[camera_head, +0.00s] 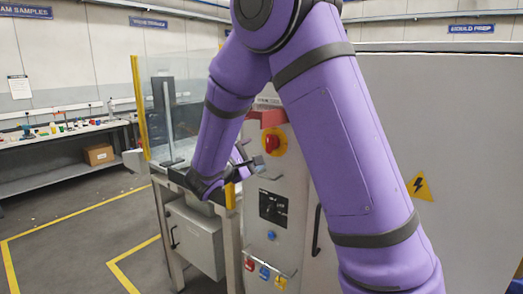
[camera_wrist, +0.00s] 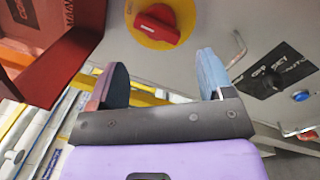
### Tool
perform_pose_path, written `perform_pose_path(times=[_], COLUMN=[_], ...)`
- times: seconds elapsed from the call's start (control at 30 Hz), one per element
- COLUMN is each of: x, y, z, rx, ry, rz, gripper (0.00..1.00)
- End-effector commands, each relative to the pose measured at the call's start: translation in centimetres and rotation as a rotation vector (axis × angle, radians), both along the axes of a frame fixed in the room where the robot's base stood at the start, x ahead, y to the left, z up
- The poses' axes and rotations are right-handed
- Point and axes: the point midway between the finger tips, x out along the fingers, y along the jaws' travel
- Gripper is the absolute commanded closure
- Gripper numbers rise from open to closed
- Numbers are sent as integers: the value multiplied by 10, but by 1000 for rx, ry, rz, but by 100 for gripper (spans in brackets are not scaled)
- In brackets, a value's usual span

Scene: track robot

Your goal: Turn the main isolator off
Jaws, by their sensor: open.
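The main isolator is a red rotary handle (camera_head: 272,142) on a yellow disc, on the front of a grey cabinet. The red handle (camera_wrist: 157,25) also shows at the top middle of the wrist view, lying tilted across the yellow disc (camera_wrist: 180,12). My gripper (camera_head: 251,165) is just in front of the cabinet, below and left of the handle. In the wrist view my gripper (camera_wrist: 160,75) has its two fingers wide apart with nothing between them. The handle is beyond the fingertips, apart from them.
A red part (camera_wrist: 65,60) juts out at the left of the wrist view. A black selector panel (camera_head: 273,208) and a blue button (camera_head: 271,236) are below the isolator. Coloured padlocks (camera_head: 265,273) hang lower. A yellow-edged guard (camera_head: 140,105) stands left.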

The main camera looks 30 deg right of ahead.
Motion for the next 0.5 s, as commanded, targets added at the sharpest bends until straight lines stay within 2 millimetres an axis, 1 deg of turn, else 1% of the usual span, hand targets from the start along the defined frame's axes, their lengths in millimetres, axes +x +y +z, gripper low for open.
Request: perform_pose_path(times=[0.03,0.1,0.2,0.5], x=[-2,-5,-8,-10], y=[7,15,22,26], z=[-1,-2,-3,-3], rx=[0,1,0,0], ry=[0,1,1,1], rz=[1,2,-1,-1], gripper=[26,26,26,26])
